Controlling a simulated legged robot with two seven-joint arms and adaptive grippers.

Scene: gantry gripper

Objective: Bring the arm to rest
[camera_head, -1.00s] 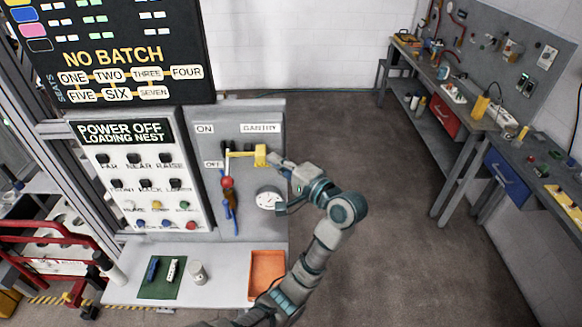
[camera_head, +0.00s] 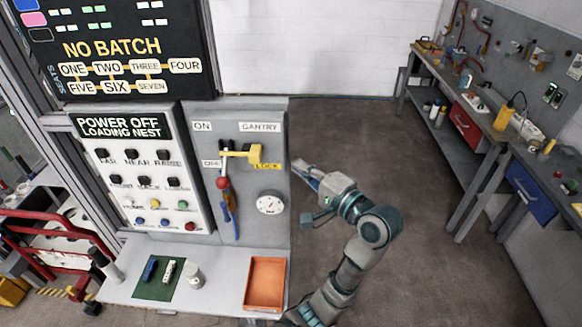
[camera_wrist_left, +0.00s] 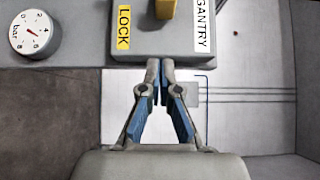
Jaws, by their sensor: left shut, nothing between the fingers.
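My left gripper (camera_head: 298,170) is in the free space just right of the grey gantry panel (camera_head: 268,222), apart from it. In the left wrist view its fingertips (camera_wrist_left: 160,68) are together with nothing between them, in front of the panel's edge. The yellow lock piece (camera_head: 256,153) sits on the panel above the LOCK label, with its bar reaching left to the switch lever. Its end shows at the top of the left wrist view (camera_wrist_left: 166,8). My right gripper is not in view.
A round gauge (camera_head: 270,203) and a red ball (camera_head: 223,183) are on the panel. Below, a shelf (camera_head: 218,283) holds an orange tray (camera_head: 247,284), a white cup (camera_head: 194,275) and a green mat (camera_head: 148,291). Open floor lies right, before a workbench (camera_head: 471,128).

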